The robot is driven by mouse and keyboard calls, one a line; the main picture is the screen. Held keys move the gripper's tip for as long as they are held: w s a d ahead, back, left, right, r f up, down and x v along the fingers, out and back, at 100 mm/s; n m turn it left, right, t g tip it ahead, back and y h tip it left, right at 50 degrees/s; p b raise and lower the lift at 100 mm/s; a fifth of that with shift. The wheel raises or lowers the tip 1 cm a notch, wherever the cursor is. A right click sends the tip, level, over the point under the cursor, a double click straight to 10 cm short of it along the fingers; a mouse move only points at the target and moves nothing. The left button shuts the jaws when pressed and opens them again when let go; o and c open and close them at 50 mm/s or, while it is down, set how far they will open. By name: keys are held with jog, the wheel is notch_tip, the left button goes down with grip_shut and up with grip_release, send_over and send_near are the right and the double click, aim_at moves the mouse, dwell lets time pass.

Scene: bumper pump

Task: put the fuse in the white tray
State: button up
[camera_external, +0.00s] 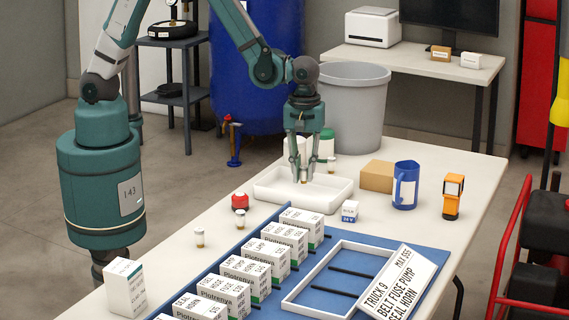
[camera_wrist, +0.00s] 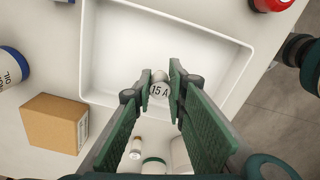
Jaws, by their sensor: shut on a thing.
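My gripper (camera_external: 304,174) is over the white tray (camera_external: 290,202), pointing down, with its fingertips close together. It is shut on the fuse, a small pale cylinder marked "15 A" (camera_wrist: 159,90) between the fingertips in the wrist view. In the external view only a small tip of the fuse shows below the fingers. The tray's floor (camera_wrist: 175,45) looks empty where it shows in the wrist view; the fingers hide part of its near edge. Whether the fuse touches the tray floor I cannot tell.
A red item (camera_external: 240,201) and small cylinders (camera_external: 199,236) stand left. White boxes line the blue mat (camera_external: 330,232) in front.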

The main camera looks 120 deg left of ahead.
aim_at(304, 183)
jog(key=shift+f, duration=0.1)
jog(key=shift+f+b, duration=0.4)
jog(key=shift+f, duration=1.35)
jog(key=shift+f, duration=0.2)
jog(key=o, duration=0.8)
jog(key=shift+r, duration=0.25)
jog(key=shift+r+p, duration=1.1)
jog(key=shift+r, duration=4.85)
